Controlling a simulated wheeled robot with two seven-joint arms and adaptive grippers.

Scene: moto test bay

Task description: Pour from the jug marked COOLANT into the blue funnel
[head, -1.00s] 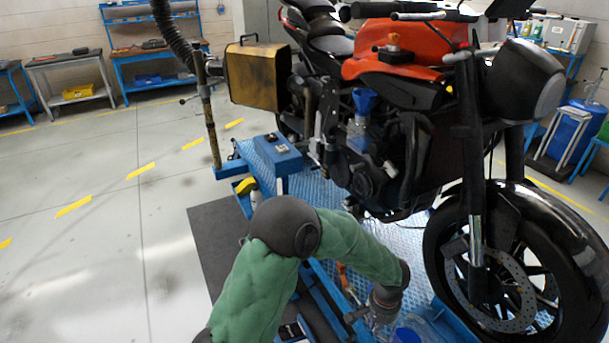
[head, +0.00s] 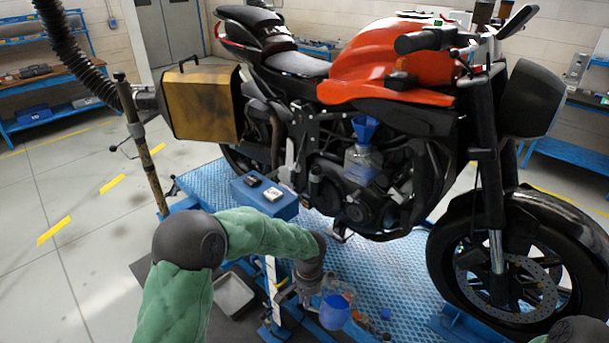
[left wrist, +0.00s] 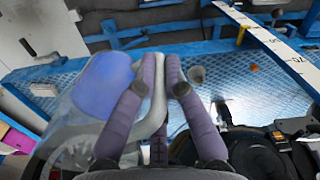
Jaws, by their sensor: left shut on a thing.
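The blue funnel (head: 364,128) stands upright on the motorcycle's side, above a translucent bottle (head: 360,163). A clear jug with blue in it (head: 334,312) is low in front of the motorcycle, below the funnel and apart from it. My left gripper (head: 312,298) is at the jug. In the left wrist view my left gripper's fingers (left wrist: 161,75) are shut on the pale handle of the jug (left wrist: 103,88). No COOLANT marking is readable. My right gripper is out of view; only part of my right arm shows at bottom right.
The motorcycle (head: 380,75) stands on a blue lift platform (head: 395,270). A blue box (head: 265,198) with small items and a grey tray (head: 234,294) are beside my left arm. A ruler (left wrist: 270,40) shows in the wrist view.

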